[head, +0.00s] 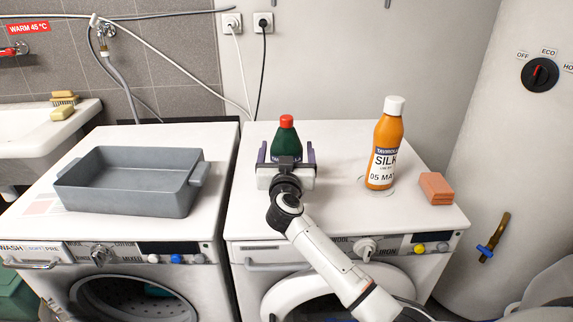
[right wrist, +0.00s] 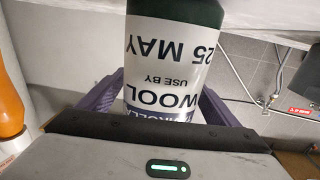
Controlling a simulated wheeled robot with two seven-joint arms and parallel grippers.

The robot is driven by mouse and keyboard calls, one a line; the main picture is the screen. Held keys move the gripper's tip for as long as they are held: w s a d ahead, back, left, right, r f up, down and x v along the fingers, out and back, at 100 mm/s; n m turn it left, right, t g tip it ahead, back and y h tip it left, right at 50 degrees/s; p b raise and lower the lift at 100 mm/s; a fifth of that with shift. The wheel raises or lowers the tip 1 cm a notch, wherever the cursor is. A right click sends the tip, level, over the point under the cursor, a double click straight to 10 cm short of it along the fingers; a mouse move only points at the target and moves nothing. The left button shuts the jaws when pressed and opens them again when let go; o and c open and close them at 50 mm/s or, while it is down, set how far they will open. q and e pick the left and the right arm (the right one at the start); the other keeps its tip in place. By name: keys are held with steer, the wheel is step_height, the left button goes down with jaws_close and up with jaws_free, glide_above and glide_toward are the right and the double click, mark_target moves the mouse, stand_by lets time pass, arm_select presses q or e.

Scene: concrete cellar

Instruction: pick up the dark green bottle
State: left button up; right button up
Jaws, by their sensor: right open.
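The dark green bottle (head: 286,141) with a red cap stands upright on the right-hand washing machine, towards its back. My right gripper (head: 286,155) is in front of it, with a finger on either side of the bottle. In the right wrist view the bottle (right wrist: 175,62) with its white label reading WOOL sits between the open purple fingers (right wrist: 165,98). The gripper is open, and the bottle's lower part is hidden behind it in the head view. My left gripper is not in view.
An orange SILK bottle (head: 385,150) stands to the right, with an orange-pink block (head: 435,188) beyond it. A grey basin (head: 88,196) sits on the left machine. The front middle of the right machine's top (head: 350,215) is clear.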

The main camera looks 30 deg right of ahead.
steer(key=c, duration=1.6)
steer(key=shift+r, duration=0.25)
